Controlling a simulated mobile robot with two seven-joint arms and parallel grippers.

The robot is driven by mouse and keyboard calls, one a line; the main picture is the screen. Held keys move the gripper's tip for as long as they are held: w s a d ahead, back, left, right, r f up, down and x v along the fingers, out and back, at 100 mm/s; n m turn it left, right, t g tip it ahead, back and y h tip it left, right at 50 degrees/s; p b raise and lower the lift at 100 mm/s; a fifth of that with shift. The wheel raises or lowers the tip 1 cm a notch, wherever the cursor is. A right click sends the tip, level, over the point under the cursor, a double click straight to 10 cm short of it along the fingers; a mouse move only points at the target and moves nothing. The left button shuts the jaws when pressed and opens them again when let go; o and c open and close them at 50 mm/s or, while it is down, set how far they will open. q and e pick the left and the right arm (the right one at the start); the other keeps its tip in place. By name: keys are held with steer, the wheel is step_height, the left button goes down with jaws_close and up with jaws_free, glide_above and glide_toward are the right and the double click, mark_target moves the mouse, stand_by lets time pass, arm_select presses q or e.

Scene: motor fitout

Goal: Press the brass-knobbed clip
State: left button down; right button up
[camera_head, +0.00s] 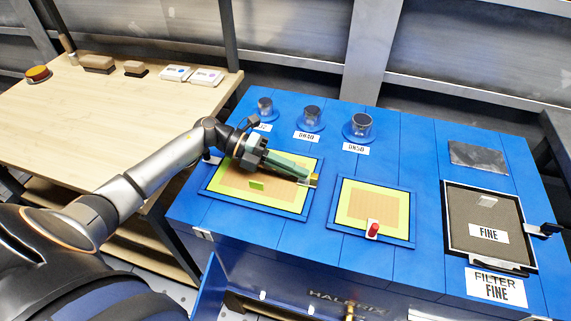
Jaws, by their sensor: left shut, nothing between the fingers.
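A small brass-coloured piece (314,181), which looks like the brass-knobbed clip, sits at the right edge of the larger yellow-green framed panel (232,195) on the blue cabinet top. My left gripper (304,178) reaches across this panel from the left, with its fingers shut and empty. Its tips are right beside the brass piece and partly cover it. I cannot tell whether they touch. A small green tab (257,185) stands on the panel below the fingers. My right gripper is not in view.
A smaller framed panel with a red knob (373,230) lies to the right. A dark filter tray (484,207) has a black clip (545,229) on its right. An open blue door (211,287) hangs in front. A wooden table (120,105) is at left.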

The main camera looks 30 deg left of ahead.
mark_target(315, 176)
arm_select(q)
steer(key=d, duration=0.3)
steer(key=shift+w+d+p, duration=0.15)
steer(key=shift+w+p, duration=0.15)
steer(key=shift+w, duration=0.1)
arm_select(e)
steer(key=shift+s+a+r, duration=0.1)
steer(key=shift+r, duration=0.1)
